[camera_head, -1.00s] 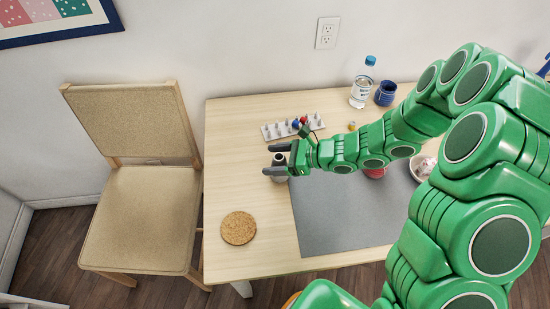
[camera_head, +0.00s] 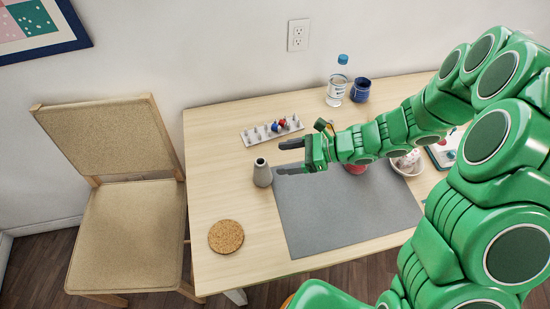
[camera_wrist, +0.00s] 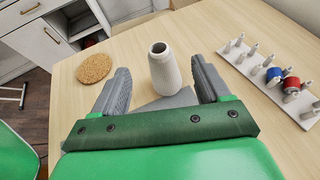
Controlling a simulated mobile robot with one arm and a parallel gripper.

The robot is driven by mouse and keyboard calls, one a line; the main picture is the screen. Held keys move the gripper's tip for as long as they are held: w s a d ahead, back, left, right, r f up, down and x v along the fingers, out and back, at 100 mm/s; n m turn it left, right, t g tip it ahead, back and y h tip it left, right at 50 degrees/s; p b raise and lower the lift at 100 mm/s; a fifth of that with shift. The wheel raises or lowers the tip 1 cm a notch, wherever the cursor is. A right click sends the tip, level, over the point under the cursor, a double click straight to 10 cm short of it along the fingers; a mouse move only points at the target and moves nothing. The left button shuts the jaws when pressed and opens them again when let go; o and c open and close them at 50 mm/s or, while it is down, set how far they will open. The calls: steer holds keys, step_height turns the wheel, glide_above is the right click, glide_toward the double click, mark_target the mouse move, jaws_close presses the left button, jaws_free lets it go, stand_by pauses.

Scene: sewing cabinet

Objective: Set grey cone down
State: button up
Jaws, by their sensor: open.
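The grey cone (camera_head: 262,173) stands upright on the wooden table, just left of the grey mat's far left corner. In the wrist view the cone (camera_wrist: 164,68) stands ahead of the fingers, its round open top showing. My gripper (camera_head: 284,157) is open and empty, to the right of the cone and apart from it. In the wrist view my gripper (camera_wrist: 160,85) shows its two dark fingers spread wide, the cone beyond and between their tips.
A spool rack (camera_head: 257,135) with red and blue spools lies behind the cone. A cork coaster (camera_head: 226,237) lies at the front left. A bottle (camera_head: 336,88) and blue mug (camera_head: 360,90) stand at the back. A grey mat (camera_head: 330,225) covers the middle. A chair (camera_head: 127,230) stands left.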

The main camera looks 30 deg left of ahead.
steer(key=shift+v, duration=1.25)
steer(key=shift+r, duration=0.1)
steer(key=s+d+r+n+h, duration=0.4)
steer(key=s+d+r+n, duration=0.3)
steer(key=d+r, duration=0.4)
steer(key=s+d+r+n+t+h, duration=0.1)
steer(key=s+d+r+n+h, duration=0.1)
steer(key=d, duration=0.6)
steer(key=s+d+r+n+t+h, duration=0.1)
steer(key=s+d+r+t+h, duration=0.1)
steer(key=s+d, duration=0.3)
steer(key=s+d+r+n+t+h, duration=0.1)
steer(key=s+d+r+h, duration=0.3)
steer(key=d, duration=0.8)
steer(key=shift+n, duration=0.8)
steer(key=shift+a+r, duration=0.1)
